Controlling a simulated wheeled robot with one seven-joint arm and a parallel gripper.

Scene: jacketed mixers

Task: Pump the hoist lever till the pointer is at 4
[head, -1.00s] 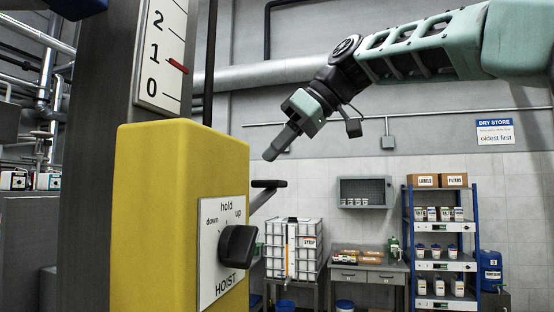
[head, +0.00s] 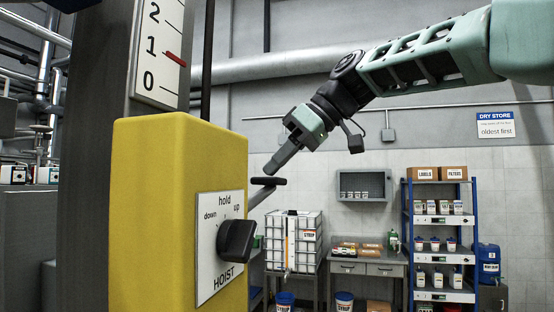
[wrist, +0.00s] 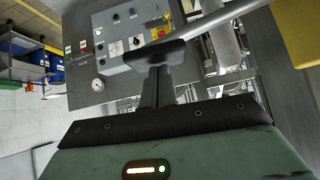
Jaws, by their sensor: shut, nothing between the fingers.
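The hoist lever (head: 267,182) sticks out from the right side of the yellow housing, a grey bar with a black crosswise handle. My gripper (head: 270,169) is shut and empty, its fingertips pointing down just above the handle. In the wrist view the handle (wrist: 160,54) lies right at the ends of my fingers (wrist: 158,88); whether they touch, I cannot tell. The red pointer (head: 173,57) on the white scale (head: 160,45) is at about 1. The black HOIST knob (head: 237,241) sits below the marks down, hold and up; its setting is unclear.
The yellow housing (head: 150,215) fills the left foreground, before a dark column (head: 100,60). Behind stand a white caged tank (head: 292,245), a grey bench (head: 365,265) and a blue shelf rack (head: 440,235). Air right of the lever is free.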

